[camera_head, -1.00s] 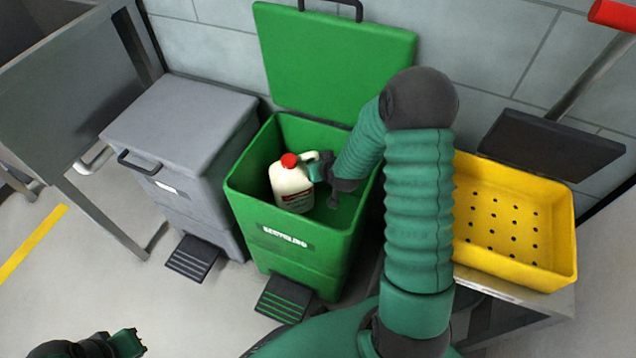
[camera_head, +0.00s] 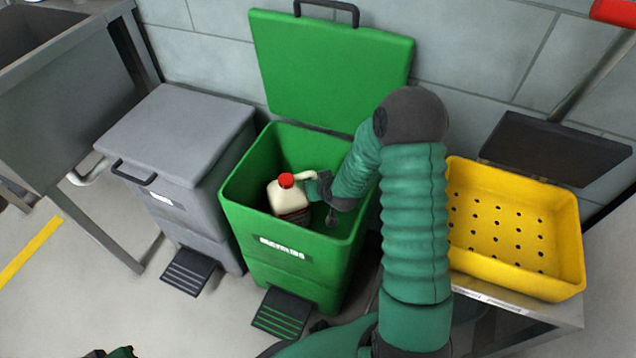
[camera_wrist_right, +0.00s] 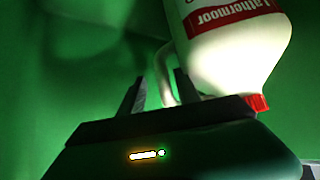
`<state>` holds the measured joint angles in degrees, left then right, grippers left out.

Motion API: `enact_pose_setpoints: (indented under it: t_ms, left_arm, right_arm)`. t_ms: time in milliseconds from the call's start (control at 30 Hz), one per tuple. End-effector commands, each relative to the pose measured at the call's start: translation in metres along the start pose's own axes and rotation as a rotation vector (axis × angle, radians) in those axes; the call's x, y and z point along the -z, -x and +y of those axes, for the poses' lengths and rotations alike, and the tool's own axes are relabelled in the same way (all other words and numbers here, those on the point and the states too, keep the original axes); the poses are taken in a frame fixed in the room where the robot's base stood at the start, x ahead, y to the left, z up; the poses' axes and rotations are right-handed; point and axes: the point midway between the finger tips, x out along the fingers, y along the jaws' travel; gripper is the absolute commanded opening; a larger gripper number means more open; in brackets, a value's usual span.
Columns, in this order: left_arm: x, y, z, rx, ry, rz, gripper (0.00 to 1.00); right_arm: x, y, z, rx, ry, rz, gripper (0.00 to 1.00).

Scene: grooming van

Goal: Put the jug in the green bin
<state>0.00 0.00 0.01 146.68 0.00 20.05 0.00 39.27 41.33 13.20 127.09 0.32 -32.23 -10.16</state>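The white jug (camera_head: 288,199) with a red cap and a red label is inside the green bin (camera_head: 300,260), upright or nearly so. Its lower part is hidden by the bin's front wall, so I cannot tell whether it touches the floor. My right gripper (camera_head: 318,187) reaches down into the bin at the jug's handle side. In the right wrist view, the jug (camera_wrist_right: 235,55) shows with its handle between my two fingers (camera_wrist_right: 160,80), which stand apart with gaps beside the handle. Only a bit of my left gripper (camera_head: 122,351) shows at the bottom edge.
The green lid (camera_head: 330,65) stands open against the wall. A closed grey bin (camera_head: 175,130) stands to the left. A yellow perforated tray (camera_head: 510,225) sits on a metal stand to the right.

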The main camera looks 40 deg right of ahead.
Motion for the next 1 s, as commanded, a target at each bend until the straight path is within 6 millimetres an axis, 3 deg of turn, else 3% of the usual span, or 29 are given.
enact_pose_setpoints:
  t_ms: [267, 633, 1000]
  left_arm:
    - [0.001, 0.006, 0.000, 0.000, 0.000, 0.000, 0.00]
    - [0.010, 0.042, 0.000, 0.000, 0.000, 0.000, 0.00]
    - [0.010, 0.042, 0.000, 0.000, 0.000, 0.000, 0.00]
  right_arm:
    - [0.007, 0.006, 0.000, 0.000, -0.001, 0.001, 0.39]
    - [0.011, 0.077, 0.000, 0.000, 0.001, 0.001, 0.39]
    - [0.008, 0.083, 0.000, 0.000, 0.000, 0.000, 0.39]
